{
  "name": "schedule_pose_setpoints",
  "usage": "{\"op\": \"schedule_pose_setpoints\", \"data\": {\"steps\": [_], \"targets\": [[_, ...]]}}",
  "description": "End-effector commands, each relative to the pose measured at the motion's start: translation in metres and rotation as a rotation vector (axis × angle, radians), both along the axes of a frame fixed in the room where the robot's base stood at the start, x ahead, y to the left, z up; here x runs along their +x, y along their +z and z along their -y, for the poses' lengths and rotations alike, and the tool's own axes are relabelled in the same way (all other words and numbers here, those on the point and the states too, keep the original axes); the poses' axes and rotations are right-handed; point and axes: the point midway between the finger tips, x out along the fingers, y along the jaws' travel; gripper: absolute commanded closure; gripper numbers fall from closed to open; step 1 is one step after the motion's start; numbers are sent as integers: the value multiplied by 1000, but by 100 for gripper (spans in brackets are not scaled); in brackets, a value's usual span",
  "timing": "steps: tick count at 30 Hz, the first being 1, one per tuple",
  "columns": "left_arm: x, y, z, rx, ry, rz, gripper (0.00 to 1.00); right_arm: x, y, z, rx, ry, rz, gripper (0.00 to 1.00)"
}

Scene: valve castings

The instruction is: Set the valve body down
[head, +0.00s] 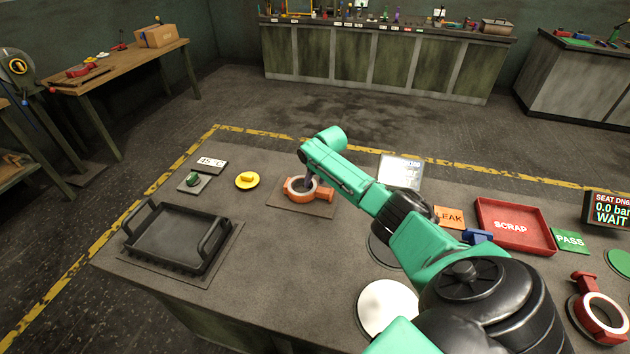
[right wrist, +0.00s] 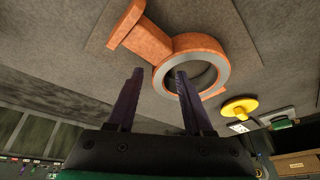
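The orange valve body (head: 314,193), a ring with a pale rim and side stubs, rests on a flat square plate (head: 327,210) on the bench. It shows large in the right wrist view (right wrist: 147,42). My right gripper (right wrist: 160,74) is at the ring, with its two dark fingers apart. One finger overlaps the ring's opening and the other stands outside the ring wall. A gap shows between the outer finger and the wall. Whether the inner finger touches the ring I cannot tell. In the head view my right arm partly hides the valve body. My left gripper is out of view.
A black handled tray (head: 170,267) stands at the left, near a yellow part (head: 247,181) and a green knob (head: 193,179). A red SCRAP tray (head: 550,243), an orange LEAK card (head: 449,217) and a red valve (head: 584,283) are at the right. Bench between tray and plate is clear.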

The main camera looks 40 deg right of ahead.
Motion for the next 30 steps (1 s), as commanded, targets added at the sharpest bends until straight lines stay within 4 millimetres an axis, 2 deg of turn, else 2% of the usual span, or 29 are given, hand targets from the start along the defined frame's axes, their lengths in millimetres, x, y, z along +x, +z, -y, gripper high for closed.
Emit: {"op": "schedule_pose_setpoints", "data": {"steps": [3, 8, 11, 21, 25, 30], "targets": [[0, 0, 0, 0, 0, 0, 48, -3, -4, -1, 1, 1, -10, 48], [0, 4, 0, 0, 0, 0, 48, -7, 11, -1, 1, 2, -6, 48], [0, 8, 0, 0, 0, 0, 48, -14, 29, -2, -3, 3, -5, 48], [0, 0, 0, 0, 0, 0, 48, -43, 107, -7, -3, 2, 1, 48], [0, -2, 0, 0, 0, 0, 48, -51, 128, -8, -1, 1, 2, 48], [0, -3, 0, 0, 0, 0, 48, -54, 136, -9, -2, 1, 1, 48]]}}
